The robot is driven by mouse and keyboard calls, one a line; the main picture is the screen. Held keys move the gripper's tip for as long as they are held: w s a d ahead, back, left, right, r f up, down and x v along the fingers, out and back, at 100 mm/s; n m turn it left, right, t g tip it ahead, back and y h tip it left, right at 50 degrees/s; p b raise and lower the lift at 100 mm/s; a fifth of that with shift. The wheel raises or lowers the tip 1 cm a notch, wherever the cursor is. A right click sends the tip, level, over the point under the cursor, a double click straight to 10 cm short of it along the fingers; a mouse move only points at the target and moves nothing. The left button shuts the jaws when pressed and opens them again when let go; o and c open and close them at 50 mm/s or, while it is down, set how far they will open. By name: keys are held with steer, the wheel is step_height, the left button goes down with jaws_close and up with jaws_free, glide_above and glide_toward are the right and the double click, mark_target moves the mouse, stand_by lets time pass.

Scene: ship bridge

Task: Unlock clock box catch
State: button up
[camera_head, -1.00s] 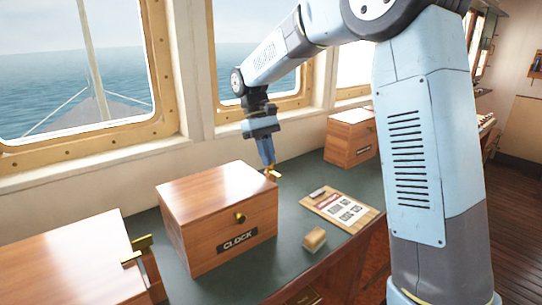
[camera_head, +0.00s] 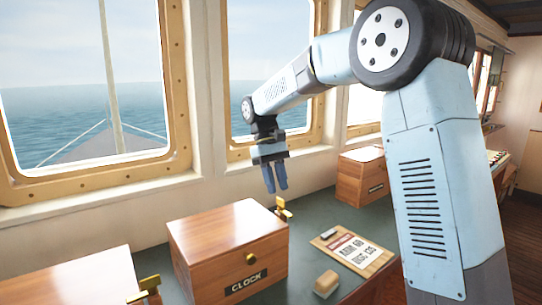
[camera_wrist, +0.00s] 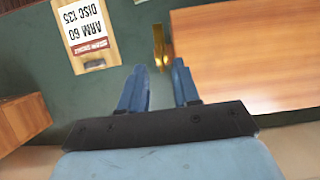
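The clock box (camera_head: 205,235) is a wooden box on the green counter, with a "CLOCK" label and a small brass knob (camera_head: 252,256) on its front. Its brass catch (camera_head: 283,208) stands at its far right side. The catch also shows in the wrist view (camera_wrist: 160,47), beside the wooden box at right. My gripper (camera_head: 277,188) points down above the catch. In the wrist view my gripper (camera_wrist: 159,80) has its two blue fingers apart with nothing between them. The catch lies beyond the fingertips, apart from them. Whether the catch is locked is unclear.
A second wooden box (camera_head: 65,290) with a brass catch (camera_head: 148,285) is at the left. Another wooden box (camera_head: 362,180) is farther back at right. A clipboard with a note (camera_head: 350,250) and a small wooden block (camera_head: 326,284) lie on the counter. Windows line the wall behind.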

steer(key=v, duration=1)
steer(key=shift+r, duration=0.15)
steer(key=s+d+r+m+t+y, duration=0.25)
steer(key=s+d+t, duration=0.25)
steer(key=s+d, duration=0.95)
steer(key=s+d+f+m+t, duration=0.2)
steer(key=s+d+f, duration=0.2)
steer(key=s, duration=0.4)
steer(key=s+d+f+m+t, duration=0.2)
steer(key=s+d+f, duration=0.2)
steer(key=s, duration=0.4)
steer(key=shift+f, duration=0.75)
steer(key=shift+m, duration=0.25)
